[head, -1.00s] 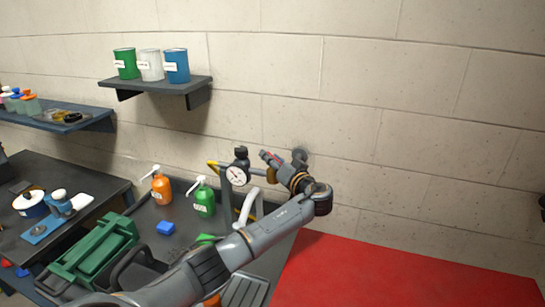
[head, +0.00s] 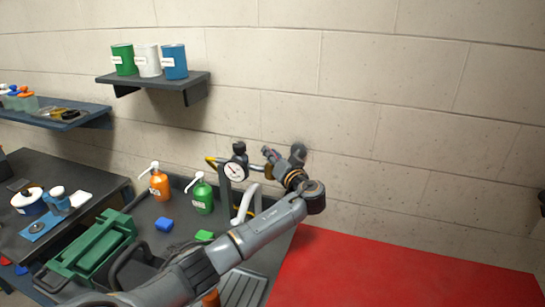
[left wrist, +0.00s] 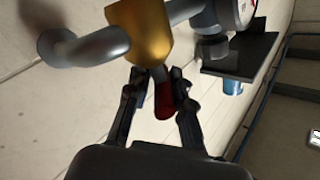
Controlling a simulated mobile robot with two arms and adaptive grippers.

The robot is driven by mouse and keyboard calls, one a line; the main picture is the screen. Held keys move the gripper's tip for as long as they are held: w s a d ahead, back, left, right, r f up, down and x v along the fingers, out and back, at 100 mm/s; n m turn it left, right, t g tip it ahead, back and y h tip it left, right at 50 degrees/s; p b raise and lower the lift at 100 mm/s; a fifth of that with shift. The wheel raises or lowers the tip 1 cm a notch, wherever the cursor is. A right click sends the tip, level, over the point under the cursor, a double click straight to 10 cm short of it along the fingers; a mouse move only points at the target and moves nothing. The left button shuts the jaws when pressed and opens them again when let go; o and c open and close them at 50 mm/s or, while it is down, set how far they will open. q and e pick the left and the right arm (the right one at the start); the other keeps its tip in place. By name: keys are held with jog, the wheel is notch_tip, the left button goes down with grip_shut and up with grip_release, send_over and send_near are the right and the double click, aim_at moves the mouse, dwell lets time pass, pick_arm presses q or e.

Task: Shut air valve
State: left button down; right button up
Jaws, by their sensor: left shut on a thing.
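The air valve has a brass body (left wrist: 138,32) on a grey pipe in the left wrist view. A red lever (left wrist: 165,100) comes out of the brass body. My left gripper (left wrist: 160,92) is shut on this red lever, with one finger on each side of it. In the head view my left gripper (head: 270,153) is at the wall pipework, just right of the round pressure gauge (head: 235,171). There the gripper and wrist hide most of the valve. My right gripper is not in view.
A green toolbox (head: 92,248) is further left. A shelf (head: 160,82) with cans hangs above. A red surface (head: 395,274) to the right is clear.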

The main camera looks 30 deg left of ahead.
pick_arm(q)
jog(key=m+t+h+b, duration=0.1)
jog(key=t, duration=0.1)
jog(key=m+t+h+b, duration=0.1)
jog(key=m+t+h, duration=0.1)
jog(key=shift+s+a+f, duration=0.1)
jog(key=shift+a, duration=0.1)
jog(key=shift+m+t+h+b, duration=0.3)
jog(key=shift+m+t+h, duration=0.65)
jog(key=shift+h, duration=0.25)
jog(key=shift+r+m+t+h, duration=0.25)
jog(key=shift+m+t+h, duration=0.3)
jog(key=shift+m+h, duration=0.45)
jog(key=shift+r+m+t+h+p, duration=0.1)
jog(key=shift+m+t+h+p, duration=0.65)
jog(key=shift+h, duration=0.95)
jog(key=shift+d+m+h+b, duration=0.1)
jog(key=shift+m+h+b, duration=0.2)
jog(key=shift+m, duration=0.1)
jog(key=c, duration=1.3)
grip_release()
jog(key=shift+f, duration=0.2)
